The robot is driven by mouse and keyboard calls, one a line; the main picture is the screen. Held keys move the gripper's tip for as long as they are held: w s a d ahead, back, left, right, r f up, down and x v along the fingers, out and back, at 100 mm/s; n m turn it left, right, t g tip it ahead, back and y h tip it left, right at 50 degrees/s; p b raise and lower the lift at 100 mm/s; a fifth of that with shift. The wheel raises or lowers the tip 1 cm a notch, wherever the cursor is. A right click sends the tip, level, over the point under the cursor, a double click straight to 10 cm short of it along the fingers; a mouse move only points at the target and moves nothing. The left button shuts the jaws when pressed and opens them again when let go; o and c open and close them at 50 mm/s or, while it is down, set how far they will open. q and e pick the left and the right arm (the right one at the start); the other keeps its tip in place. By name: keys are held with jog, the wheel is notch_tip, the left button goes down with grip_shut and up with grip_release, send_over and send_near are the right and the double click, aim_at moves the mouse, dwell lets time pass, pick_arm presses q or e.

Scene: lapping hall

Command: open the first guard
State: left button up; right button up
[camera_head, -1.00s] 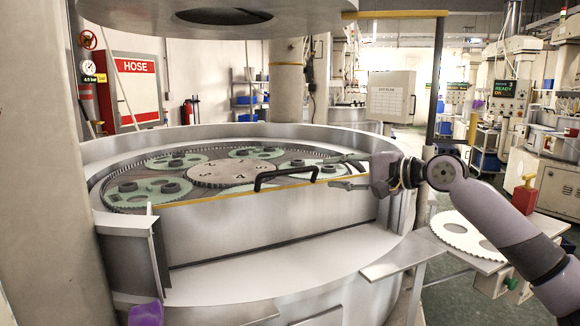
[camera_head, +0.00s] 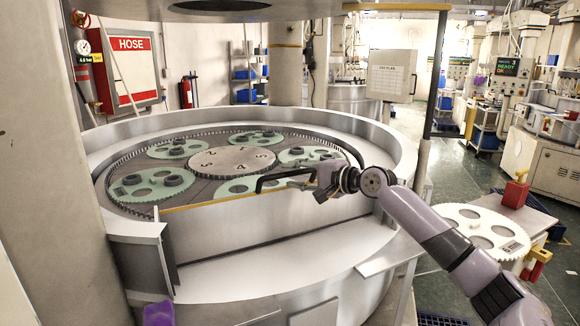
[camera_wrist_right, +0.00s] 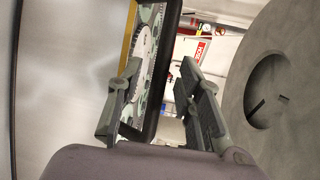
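The guard is a curved metal panel (camera_head: 235,225) at the front of the round lapping machine, with a yellow strip along its top edge and a black bar handle (camera_head: 270,180). The panel stands upright in the rim's front gap. My right gripper (camera_head: 305,179) is at the right end of the handle. In the right wrist view its two fingers (camera_wrist_right: 164,95) are apart, with the black handle (camera_wrist_right: 160,75) between them; I see no clear contact. The handle's right end is partly hidden behind the gripper in the head view. My left gripper is not in view.
Toothed green carriers (camera_head: 155,184) lie inside the machine around a central disc (camera_head: 232,160). A grey upper plate (camera_wrist_right: 275,75) hangs close to my gripper. A side table with a white toothed disc (camera_head: 480,230) stands at the right. A thick column (camera_head: 45,180) stands at the left.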

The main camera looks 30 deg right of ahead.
jog(key=shift+x, duration=1)
grip_shut()
